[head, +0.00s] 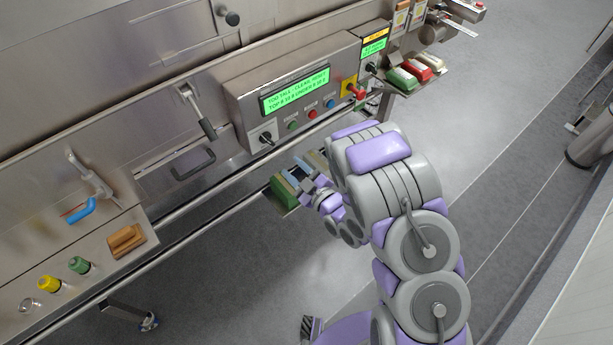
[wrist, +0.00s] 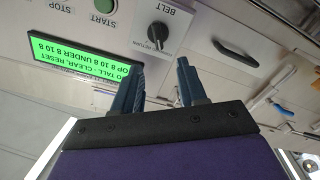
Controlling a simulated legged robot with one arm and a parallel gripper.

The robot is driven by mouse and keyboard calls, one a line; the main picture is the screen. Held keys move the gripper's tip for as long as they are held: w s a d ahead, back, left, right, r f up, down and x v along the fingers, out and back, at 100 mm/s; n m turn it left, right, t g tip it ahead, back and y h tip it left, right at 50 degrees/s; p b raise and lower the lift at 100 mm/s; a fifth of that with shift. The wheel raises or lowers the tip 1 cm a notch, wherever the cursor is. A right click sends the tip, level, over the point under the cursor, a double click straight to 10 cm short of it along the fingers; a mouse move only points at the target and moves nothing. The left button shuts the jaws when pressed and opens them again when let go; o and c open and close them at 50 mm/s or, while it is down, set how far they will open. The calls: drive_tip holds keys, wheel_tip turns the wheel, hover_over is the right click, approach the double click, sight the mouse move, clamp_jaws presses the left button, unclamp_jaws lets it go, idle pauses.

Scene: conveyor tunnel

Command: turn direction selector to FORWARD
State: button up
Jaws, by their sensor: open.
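The direction selector is a black rotary knob (head: 266,138) at the lower left of the grey control box. In the wrist view, which is upside down, the knob (wrist: 157,33) sits under the label BELT, with "RETURN" partly legible beside it. Which position it points to I cannot tell. My gripper (head: 294,173) is open and empty, in front of the panel and below and right of the knob in the head view. In the wrist view its two blue fingers (wrist: 160,66) point toward the knob, one on each side of it in the picture, apart from it.
A green display (head: 296,91) reads TOO TALL - CLEAR, RESET. Green (head: 292,125), red (head: 312,114) and blue (head: 330,104) buttons sit beside the knob. A green block (head: 285,193) lies close to my gripper.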

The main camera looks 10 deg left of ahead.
drive_tip(key=shift+p+v, duration=1.7)
drive_tip(key=shift+v, duration=0.9)
